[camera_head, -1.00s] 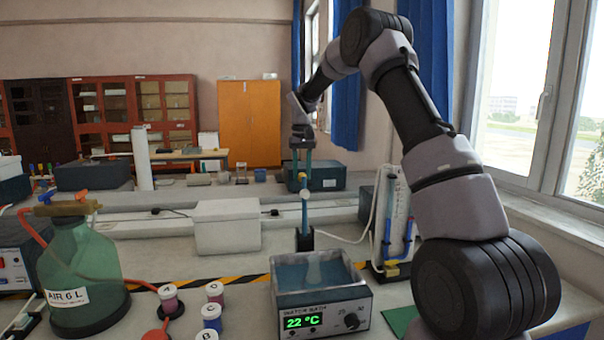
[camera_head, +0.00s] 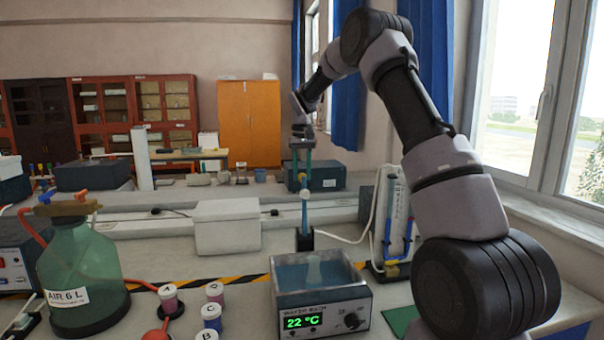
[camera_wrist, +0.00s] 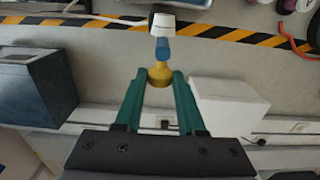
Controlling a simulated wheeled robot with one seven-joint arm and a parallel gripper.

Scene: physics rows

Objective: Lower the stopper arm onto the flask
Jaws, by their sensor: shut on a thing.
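The water bath (camera_head: 345,318) stands at the front middle of the bench and reads 22 °C. The pale flask (camera_head: 316,270) is inside it, its outline faint. Behind the bath, a blue upright part with a lighter joint (camera_head: 304,195) rises from a dark block (camera_head: 305,240). I take it for the stopper arm, standing upright. My gripper (camera_head: 302,168) is at its top, above and behind the bath. In the wrist view, my gripper (camera_wrist: 158,77) has its teal fingers shut on the yellow knob (camera_wrist: 160,74). The blue rod (camera_wrist: 162,48) and a white part (camera_wrist: 163,24) lie beyond the knob.
A white box (camera_head: 227,228) stands left of the upright arm. A green bottle (camera_head: 80,275) and several labelled spools (camera_head: 211,315) are at the left front. A tubing stand (camera_head: 395,235) is right of the bath. Striped tape (camera_wrist: 225,32) crosses the bench.

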